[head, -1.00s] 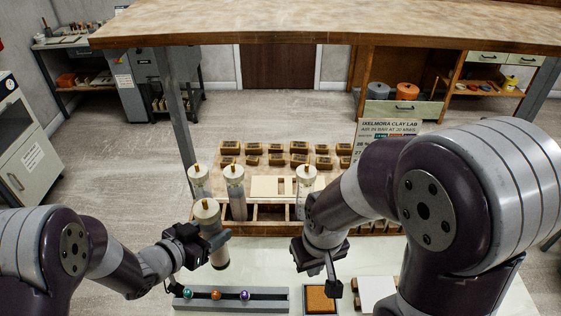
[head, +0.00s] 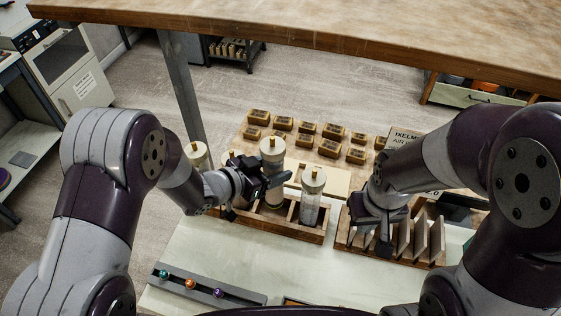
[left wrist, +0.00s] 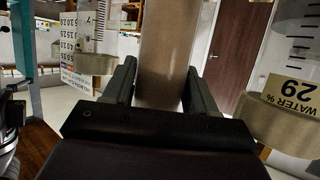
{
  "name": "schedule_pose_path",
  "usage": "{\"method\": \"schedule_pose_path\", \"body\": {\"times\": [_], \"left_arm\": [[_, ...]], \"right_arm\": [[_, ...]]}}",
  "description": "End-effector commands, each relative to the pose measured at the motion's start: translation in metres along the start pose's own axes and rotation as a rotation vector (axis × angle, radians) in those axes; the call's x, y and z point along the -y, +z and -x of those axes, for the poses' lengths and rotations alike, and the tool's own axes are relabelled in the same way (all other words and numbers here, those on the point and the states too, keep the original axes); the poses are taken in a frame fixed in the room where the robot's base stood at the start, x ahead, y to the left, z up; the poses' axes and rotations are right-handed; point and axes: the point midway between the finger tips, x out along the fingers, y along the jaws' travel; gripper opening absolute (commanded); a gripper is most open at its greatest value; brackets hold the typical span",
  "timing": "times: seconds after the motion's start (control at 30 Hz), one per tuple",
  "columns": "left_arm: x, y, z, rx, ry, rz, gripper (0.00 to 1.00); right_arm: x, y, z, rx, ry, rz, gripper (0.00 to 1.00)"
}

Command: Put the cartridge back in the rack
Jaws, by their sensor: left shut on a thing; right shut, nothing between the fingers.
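My left gripper (head: 268,184) is shut on a cartridge (head: 272,152) with a cream cap and brass tip. The cartridge stands roughly upright over the wooden rack (head: 308,234); whether its lower end is inside a compartment I cannot tell. In the left wrist view its plain tan body (left wrist: 166,55) is between the two fingers. A clear cartridge (head: 312,200) stands in the rack just right of it. Another cartridge (head: 196,153) stands at the left, and one more is mostly hidden behind my left gripper. My right gripper (head: 384,246) is shut and empty.
A slotted wooden holder with upright boards (head: 437,240) is beside my right gripper. A rail with coloured balls (head: 207,287) lies on the pale table (head: 215,250). Several small labelled blocks (head: 331,148) stand behind the rack. A shelf (head: 300,28) crosses overhead.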

Motion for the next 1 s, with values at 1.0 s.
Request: {"method": "schedule_pose_path", "body": {"times": [1.0], "left_arm": [[0.0,0.062,-0.026,-0.003,0.0,-0.001,0.0]], "right_arm": [[0.0,0.007,-0.059,0.0,0.0,0.0,0.0]]}}
